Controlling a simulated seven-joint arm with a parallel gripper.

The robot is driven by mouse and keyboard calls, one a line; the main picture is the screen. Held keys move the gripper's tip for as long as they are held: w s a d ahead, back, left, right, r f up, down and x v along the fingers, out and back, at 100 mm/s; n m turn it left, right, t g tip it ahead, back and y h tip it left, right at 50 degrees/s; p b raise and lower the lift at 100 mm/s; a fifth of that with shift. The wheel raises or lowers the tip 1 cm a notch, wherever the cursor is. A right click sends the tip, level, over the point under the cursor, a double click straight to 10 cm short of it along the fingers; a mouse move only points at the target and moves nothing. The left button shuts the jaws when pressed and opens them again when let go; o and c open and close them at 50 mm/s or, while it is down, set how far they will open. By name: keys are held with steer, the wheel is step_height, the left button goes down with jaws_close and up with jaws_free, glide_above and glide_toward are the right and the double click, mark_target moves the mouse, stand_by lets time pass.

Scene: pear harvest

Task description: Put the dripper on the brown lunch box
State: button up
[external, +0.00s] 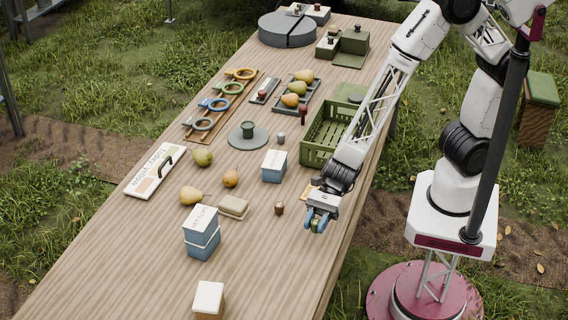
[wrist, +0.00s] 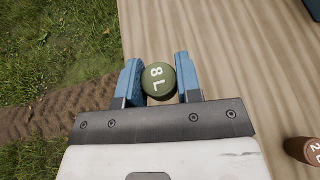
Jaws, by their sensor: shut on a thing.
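My gripper (external: 318,219) is near the table's right edge, its blue fingers shut around a small green cylinder marked "8 L", the dripper (wrist: 158,82). In the wrist view, the gripper's fingers (wrist: 160,80) stand on both sides of it. In the external view the green dripper (external: 315,226) shows partly between the fingers; I cannot tell whether it touches the table. The brown lunch box (external: 208,310), with a white lid, stands at the near end of the table, left of and nearer than my gripper. Its lid is bare.
A small brown cylinder (external: 279,208) stands just left of my gripper. A green crate (external: 318,152) is behind. The table between gripper and brown box is clear.

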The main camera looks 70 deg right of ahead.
steer(key=w+a+r+n+g, duration=0.1)
steer(key=w+a+r, duration=0.1)
steer(key=a, duration=0.5)
steer(key=w+a+r+n+g, duration=0.2)
steer(key=w+a, duration=0.2)
steer(key=a, duration=0.3)
steer(key=w+a+r+n+g, duration=0.1)
steer(key=w+a+r, duration=0.2)
steer(key=a, duration=0.3)
steer(key=shift+a+g, duration=0.4)
steer(key=shift+w, duration=0.1)
glide_above(211, 289)
steer(key=shift+f, duration=0.75)
steer(key=shift+f, duration=1.75)
steer(key=shift+f, duration=0.1)
